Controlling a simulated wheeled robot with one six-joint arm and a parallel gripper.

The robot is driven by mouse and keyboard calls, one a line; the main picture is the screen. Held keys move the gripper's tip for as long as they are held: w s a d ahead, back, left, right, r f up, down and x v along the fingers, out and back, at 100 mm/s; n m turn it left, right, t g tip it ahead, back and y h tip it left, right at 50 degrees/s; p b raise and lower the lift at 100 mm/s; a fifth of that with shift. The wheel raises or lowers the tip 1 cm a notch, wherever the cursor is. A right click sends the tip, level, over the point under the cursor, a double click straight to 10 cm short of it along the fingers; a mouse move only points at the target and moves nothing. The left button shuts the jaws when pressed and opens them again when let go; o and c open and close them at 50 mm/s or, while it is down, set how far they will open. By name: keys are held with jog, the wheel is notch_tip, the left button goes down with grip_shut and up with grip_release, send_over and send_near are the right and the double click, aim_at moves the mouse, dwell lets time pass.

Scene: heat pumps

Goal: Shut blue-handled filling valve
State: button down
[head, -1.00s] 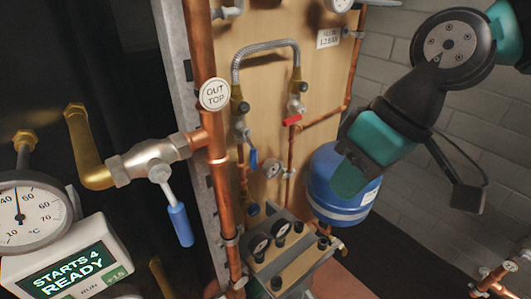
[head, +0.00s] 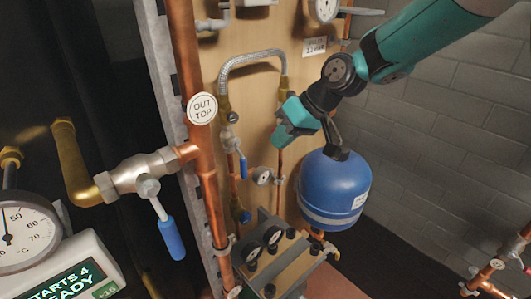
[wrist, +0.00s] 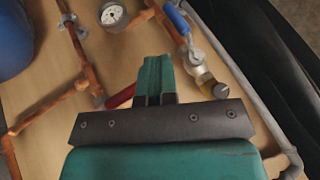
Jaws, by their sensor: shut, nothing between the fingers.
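A small valve with a blue handle (head: 243,165) sits on the wooden board, below the left end of the braided hose (head: 252,60). Its handle hangs down along the pipe. In the wrist view the blue handle (wrist: 177,18) and its silver valve body (wrist: 200,65) lie just right of my fingers. My gripper (head: 282,138) is shut and empty in front of the board, right of that valve, apart from the blue handle. It also shows in the wrist view (wrist: 154,65). A red handle (wrist: 121,97) shows left of my fingers; my gripper hides it in the head view.
A blue tank (head: 334,188) stands below my arm. A small gauge (head: 262,176) and a copper pipe (head: 205,200) are close by.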

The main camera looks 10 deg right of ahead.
aim_at(241, 159)
jog(key=p+x, duration=0.1)
jog(key=x, duration=0.8)
jog(key=shift+f, duration=0.2)
jog(key=shift+a, duration=0.2)
